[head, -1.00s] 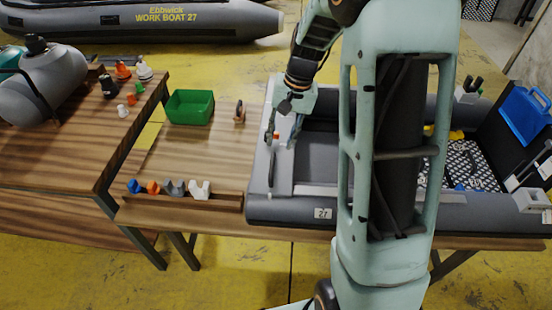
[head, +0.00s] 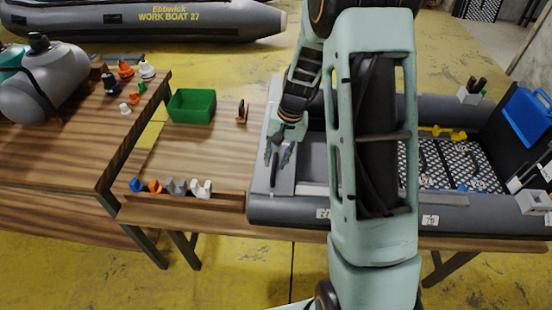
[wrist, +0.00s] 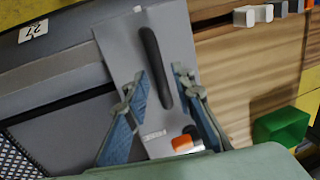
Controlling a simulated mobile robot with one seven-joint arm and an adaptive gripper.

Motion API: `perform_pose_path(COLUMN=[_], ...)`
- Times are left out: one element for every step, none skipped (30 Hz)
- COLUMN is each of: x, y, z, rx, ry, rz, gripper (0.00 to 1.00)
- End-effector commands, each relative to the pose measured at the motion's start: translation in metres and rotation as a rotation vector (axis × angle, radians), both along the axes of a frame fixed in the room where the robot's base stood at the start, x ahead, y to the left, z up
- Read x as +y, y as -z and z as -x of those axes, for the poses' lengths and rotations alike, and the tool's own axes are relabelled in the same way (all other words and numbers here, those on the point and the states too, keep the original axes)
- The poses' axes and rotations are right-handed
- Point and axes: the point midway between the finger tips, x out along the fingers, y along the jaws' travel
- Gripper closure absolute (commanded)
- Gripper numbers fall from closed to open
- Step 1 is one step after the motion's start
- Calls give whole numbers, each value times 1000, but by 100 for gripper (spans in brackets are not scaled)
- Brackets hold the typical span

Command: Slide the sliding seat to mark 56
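The sliding seat (head: 288,185) is a flat grey plate across the left end of the grey boat (head: 275,212). It also shows in the wrist view (wrist: 190,50), with a long dark handle (wrist: 150,48) on top. My gripper (head: 277,160) is over the seat, pointing down. In the wrist view my gripper (wrist: 160,75) has its two blue-grey fingers apart, one on each side of the handle's near part. I cannot tell how high the fingertips are above the seat. A number plate reading 27 (head: 323,213) is on the boat's near side. I cannot make out a 56.
A second number plate (head: 430,220) is farther right, hard to read. An orange and black piece (wrist: 182,143) shows near the seat's end. A green bin (head: 191,107) and several coloured fittings (head: 175,187) are on the table at left. My arm hides the boat's middle.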

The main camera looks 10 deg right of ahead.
Motion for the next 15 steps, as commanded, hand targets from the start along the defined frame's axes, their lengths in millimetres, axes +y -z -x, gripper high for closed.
perform_pose_path(x=[0,0,0,0,0,0,0,0,0,0,0,0,0,0,0], y=[0,0,0,0,0,0,0,0,0,0,0,0,0,0,0], z=[0,0,0,0,0,0,0,0,0,0,0,0,0,0,0], rx=[0,0,0,0,0,0,0,0,-1,-1,-1,-1,-1,-1,-1], ry=[0,0,0,0,0,0,0,0,1,1,1,1,1,1,1], rz=[0,0,0,0,0,0,0,0,0,0,0,0,0,0,0], gripper=[84,88,92,95,99,100,100,100,100,100,100,100,100,100,100])
